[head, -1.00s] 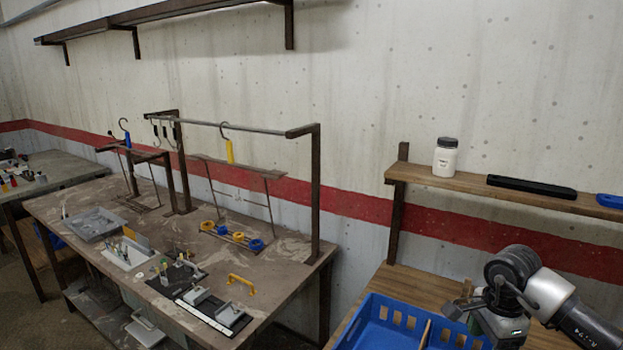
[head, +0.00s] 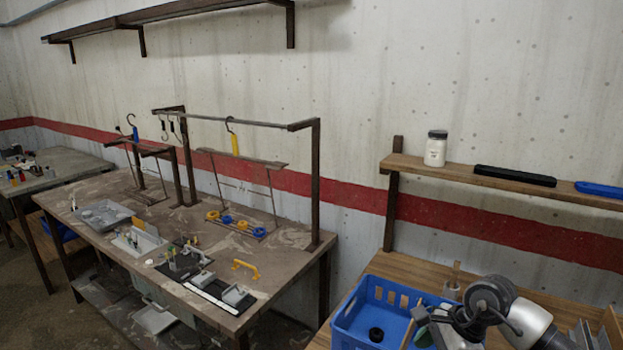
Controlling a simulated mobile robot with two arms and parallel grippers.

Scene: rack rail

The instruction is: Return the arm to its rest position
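My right arm (head: 510,314) comes in at the bottom right, over the wooden table and beside the blue crate (head: 348,325). Its wrist is at the crate's right side; the fingertips are hidden or too small to make out, so I cannot tell whether the gripper is open or shut. My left arm and gripper are not in view. A rail on posts (head: 225,119) stands on the workbench at left, with a yellow-handled hook (head: 235,145) and other hooks hanging from it.
A wall shelf (head: 450,176) holds a white jar (head: 435,151), a black bar (head: 514,176) and a blue object (head: 600,189). A black round part (head: 376,335) lies in the crate. The workbench (head: 185,297) carries trays, yellow and blue rings and a yellow handle (head: 246,268).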

